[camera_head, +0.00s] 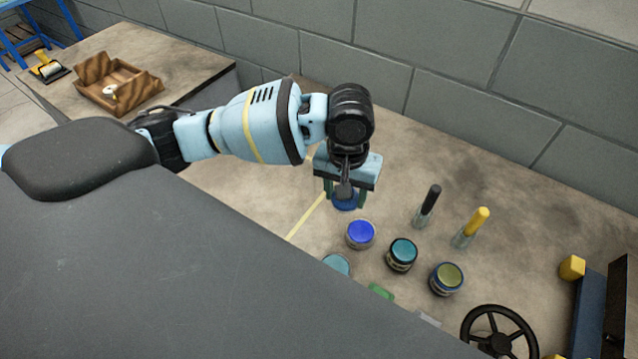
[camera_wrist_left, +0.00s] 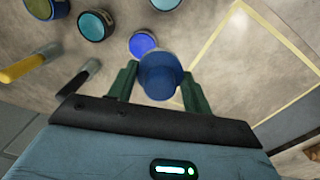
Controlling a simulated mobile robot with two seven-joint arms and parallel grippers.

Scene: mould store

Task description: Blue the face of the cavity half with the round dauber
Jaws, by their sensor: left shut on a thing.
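My left gripper (camera_head: 345,195) points down above the bench. It is shut on a round blue-headed tool (camera_head: 346,204), which looks like the round dauber. In the left wrist view the blue head (camera_wrist_left: 162,75) sits between the green fingers of my left gripper (camera_wrist_left: 160,82). Close by is a round pot with a bright blue top (camera_head: 360,232), also in the left wrist view (camera_wrist_left: 142,43). The head hangs near this pot, apart from it in the picture. I cannot make out the cavity half. My right gripper is out of view.
A teal pot (camera_head: 402,251), an olive pot (camera_head: 446,277) and a partly hidden pale teal pot (camera_head: 336,263) stand nearby. Black-handled (camera_head: 431,200) and yellow-handled (camera_head: 477,221) tools stand behind them. A black handwheel (camera_head: 498,342) is at lower right. Yellow lines (camera_wrist_left: 215,35) mark clear bench.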

